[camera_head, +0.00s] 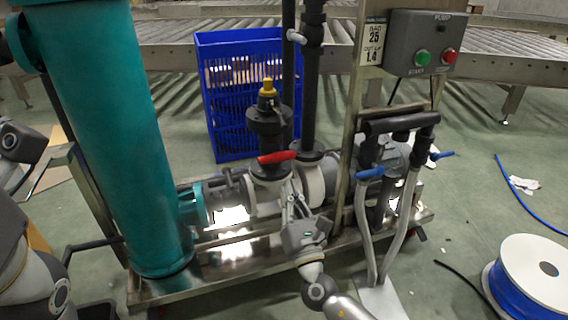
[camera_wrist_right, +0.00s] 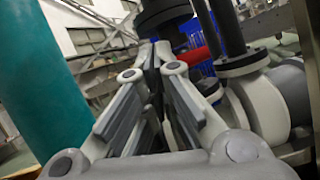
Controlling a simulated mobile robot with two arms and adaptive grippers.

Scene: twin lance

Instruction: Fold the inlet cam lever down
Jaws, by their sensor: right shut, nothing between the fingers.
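A red lever (camera_head: 277,157) sticks out to the left from the pipework beside the black vertical fitting with the yellow top (camera_head: 268,88). It lies nearly level. I cannot tell whether it is the inlet cam lever. In the right wrist view the red lever (camera_wrist_right: 197,55) shows just right of the fingertips, partly hidden by dark pipework. My right gripper (camera_head: 291,197) is shut and empty, its fingers pointing up, below the red lever in front of the white pipe fitting (camera_head: 310,184). The shut fingers also show in the wrist view (camera_wrist_right: 157,58).
A teal tank (camera_head: 110,140) stands at left on a metal skid. Two lances with blue levers (camera_head: 370,174) (camera_head: 441,155) hang right of the post under the pump control box (camera_head: 424,43). A blue crate (camera_head: 215,125) stands behind. A hose reel (camera_head: 535,275) stands at front right.

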